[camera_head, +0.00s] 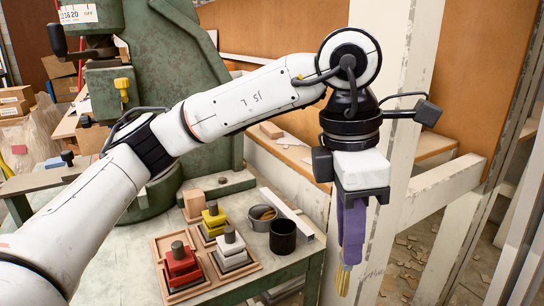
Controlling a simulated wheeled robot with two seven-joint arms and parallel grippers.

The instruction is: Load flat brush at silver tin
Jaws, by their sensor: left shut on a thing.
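My left gripper (354,200) hangs pointing down at the right of the picture, shut on the flat brush. The flat brush (350,240) shows a purple upper part and a narrow yellowish lower end pointing down. The silver tin (261,223) stands on the green table, to the left of and farther back than the brush. It is round and open, with something brownish inside, and partly hidden by a dark cup. The brush is apart from the tin. My right gripper is out of view.
The dark cup (282,238) stands in front of the tin. Wooden trays (220,282) hold red, white and yellow blocks with dark knobs. A pale bar (287,214) lies right of the tin. The green press (180,50) rises behind. A white post (385,170) stands by my gripper.

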